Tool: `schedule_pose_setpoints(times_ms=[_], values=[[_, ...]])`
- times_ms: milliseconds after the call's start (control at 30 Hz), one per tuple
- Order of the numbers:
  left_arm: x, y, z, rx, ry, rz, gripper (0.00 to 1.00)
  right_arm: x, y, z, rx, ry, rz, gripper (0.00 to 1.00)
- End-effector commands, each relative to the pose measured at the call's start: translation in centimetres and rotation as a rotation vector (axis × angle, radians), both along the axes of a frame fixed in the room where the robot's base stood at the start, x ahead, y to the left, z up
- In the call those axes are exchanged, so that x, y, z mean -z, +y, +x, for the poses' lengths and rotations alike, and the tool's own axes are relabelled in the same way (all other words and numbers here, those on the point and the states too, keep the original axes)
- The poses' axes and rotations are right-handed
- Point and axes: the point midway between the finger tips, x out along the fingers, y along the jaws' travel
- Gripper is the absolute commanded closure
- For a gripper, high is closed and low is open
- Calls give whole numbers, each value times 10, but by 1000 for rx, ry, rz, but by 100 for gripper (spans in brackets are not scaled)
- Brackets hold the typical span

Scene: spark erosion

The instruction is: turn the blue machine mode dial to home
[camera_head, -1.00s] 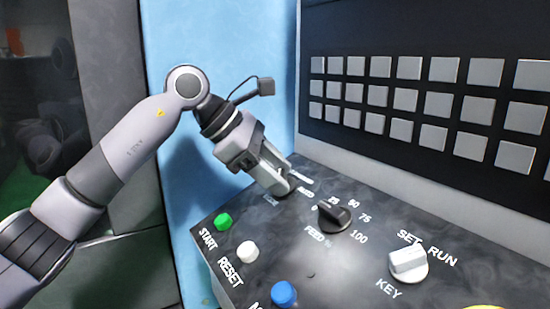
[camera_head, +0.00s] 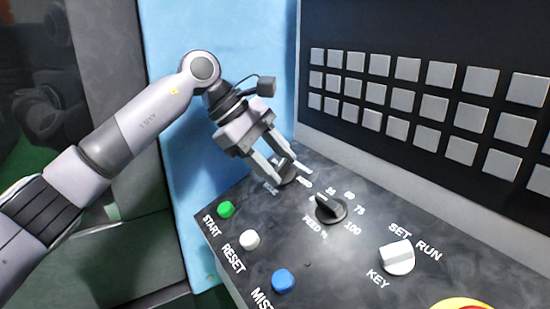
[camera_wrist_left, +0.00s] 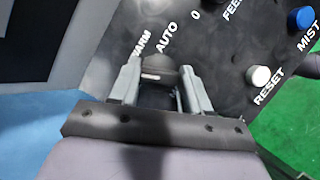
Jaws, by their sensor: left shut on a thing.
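The mode dial (camera_head: 286,172) is a dark knob at the far left of the black control panel on the blue machine (camera_head: 225,85). My left gripper (camera_head: 283,169) is shut on it, with one finger on each side. In the left wrist view the dark dial (camera_wrist_left: 158,82) sits between the two grey fingers (camera_wrist_left: 161,68), and the labels AUTO and one ending in ARM show beyond them. The fingers hide part of the dial and its other labels; I cannot tell which label it points to. My right gripper is not in view.
The black feed dial (camera_head: 331,209) is close on the right. A green START button (camera_head: 226,209), white RESET button (camera_head: 249,239), blue MIST button (camera_head: 284,281) and white key switch (camera_head: 398,257) are on the same panel. Grey keys (camera_head: 440,75) fill the upright panel behind.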

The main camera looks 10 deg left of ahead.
Motion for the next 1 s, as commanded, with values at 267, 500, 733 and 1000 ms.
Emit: schedule_pose_setpoints(times_ms=[267,500,733,1000], values=[[-1,0,0,-2,-2,1,50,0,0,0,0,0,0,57],[-1,0,0,-1,-2,0,28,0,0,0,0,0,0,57],[-7,5,0,-3,-3,-1,28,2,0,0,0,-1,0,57],[-40,32,-6,-4,-5,0,28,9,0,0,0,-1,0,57]])
